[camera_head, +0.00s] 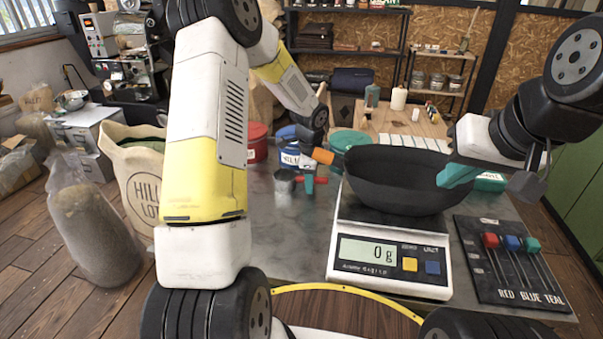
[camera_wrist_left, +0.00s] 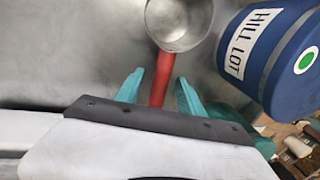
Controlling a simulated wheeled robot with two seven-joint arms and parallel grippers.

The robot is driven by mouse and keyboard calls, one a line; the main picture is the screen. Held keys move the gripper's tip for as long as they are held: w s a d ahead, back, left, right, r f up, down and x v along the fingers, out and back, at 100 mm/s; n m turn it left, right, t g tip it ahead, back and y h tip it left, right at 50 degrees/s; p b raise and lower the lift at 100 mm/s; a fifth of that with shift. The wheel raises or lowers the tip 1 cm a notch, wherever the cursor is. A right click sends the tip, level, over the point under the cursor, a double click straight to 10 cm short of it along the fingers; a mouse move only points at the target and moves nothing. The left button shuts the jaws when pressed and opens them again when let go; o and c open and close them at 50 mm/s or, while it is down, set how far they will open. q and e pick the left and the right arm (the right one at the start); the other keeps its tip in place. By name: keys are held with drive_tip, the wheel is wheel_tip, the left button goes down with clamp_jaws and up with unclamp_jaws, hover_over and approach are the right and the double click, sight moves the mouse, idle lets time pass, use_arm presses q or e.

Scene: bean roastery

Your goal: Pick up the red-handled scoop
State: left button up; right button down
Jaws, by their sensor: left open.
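The red-handled scoop lies on the grey table, its metal cup (camera_head: 284,190) to the left and its red handle (camera_head: 321,180) to the right. In the left wrist view the cup (camera_wrist_left: 178,22) is at the top and the red handle (camera_wrist_left: 158,82) points down toward my gripper. My left gripper (camera_head: 318,178) is open, with teal fingertips (camera_wrist_left: 159,92) on either side of the handle. Gaps show between the fingers and the handle. My right gripper (camera_head: 458,176) is at the right edge of the black bowl; one teal finger shows clearly.
A blue tin labelled HILL LOT (camera_wrist_left: 278,52) stands close beside the scoop. A red tin (camera_head: 256,142) and a green tin (camera_head: 348,141) stand behind. The black bowl (camera_head: 395,185) sits on a scale (camera_head: 388,262) reading 0 g. A RED BLUE TEAL board (camera_head: 512,275) lies to the right.

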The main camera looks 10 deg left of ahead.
use_arm(q)
drive_tip(key=shift+f, duration=0.25)
drive_tip(key=shift+c, duration=0.5)
clamp_jaws()
drive_tip(key=shift+w+r, duration=0.1)
drive_tip(key=shift+r, duration=0.05)
wheel_tip(320, 180, up, 10)
drive_tip(key=shift+f, duration=0.1)
